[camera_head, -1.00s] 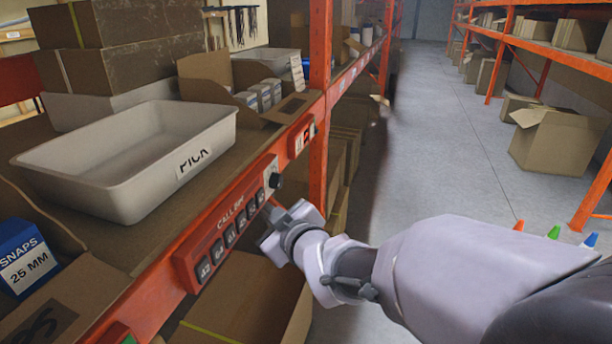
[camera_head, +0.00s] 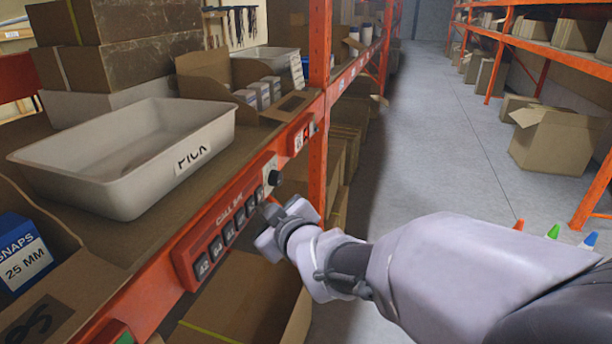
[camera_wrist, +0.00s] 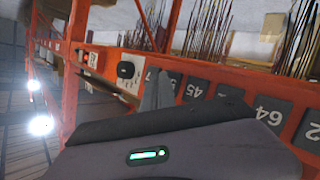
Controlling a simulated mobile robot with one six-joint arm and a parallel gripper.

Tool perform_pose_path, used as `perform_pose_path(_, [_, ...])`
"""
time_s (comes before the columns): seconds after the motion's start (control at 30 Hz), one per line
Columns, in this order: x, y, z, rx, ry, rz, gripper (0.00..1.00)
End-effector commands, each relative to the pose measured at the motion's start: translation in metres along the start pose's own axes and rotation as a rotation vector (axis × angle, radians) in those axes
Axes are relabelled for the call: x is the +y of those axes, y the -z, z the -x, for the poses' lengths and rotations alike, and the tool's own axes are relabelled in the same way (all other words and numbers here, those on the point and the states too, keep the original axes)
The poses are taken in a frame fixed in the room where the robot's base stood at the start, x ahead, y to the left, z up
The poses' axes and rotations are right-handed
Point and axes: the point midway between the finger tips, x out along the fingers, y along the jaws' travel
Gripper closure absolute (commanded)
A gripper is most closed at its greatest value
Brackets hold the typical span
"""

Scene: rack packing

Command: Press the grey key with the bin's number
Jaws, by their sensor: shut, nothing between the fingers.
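A red CALL BIN panel (camera_head: 184,262) with a row of grey number keys (camera_head: 216,248) is on the orange shelf beam. In the wrist view, keys reading 64 (camera_wrist: 271,112) and 45 (camera_wrist: 195,90) show, with others partly turned or hidden. My gripper (camera_head: 262,206) is shut and empty at the panel's right-hand end; its fingertips (camera_wrist: 159,84) cover part of the row there. I cannot tell whether they touch a key. A white bin labelled PICK (camera_head: 120,195) sits on the shelf above; I can read no number on it.
A black knob on a pale plate (camera_head: 271,176) is just right of the keys. An orange upright (camera_head: 319,120) stands beyond it. Open cartons, one with a SNAPS 25 MM box (camera_head: 22,262), are at left and below.

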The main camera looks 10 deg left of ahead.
Motion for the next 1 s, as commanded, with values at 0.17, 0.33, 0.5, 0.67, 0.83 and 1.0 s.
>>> perform_pose_path(0.17, [0.0003,0.0005,0.0000,0.000,0.000,0.000,1.00])
perform_pose_path(0.33, [0.0000,0.0006,-0.0003,0.000,0.000,0.000,1.00])
perform_pose_path(0.5, [-0.0010,0.0013,-0.0018,0.000,0.000,0.000,1.00])
perform_pose_path(0.67, [-0.0019,0.0023,-0.0032,0.001,-0.001,0.000,1.00])
perform_pose_path(0.83, [-0.0030,0.0033,-0.0046,0.001,-0.001,0.000,1.00])
perform_pose_path(1.0, [-0.0040,0.0041,-0.0060,0.000,0.000,0.000,1.00])
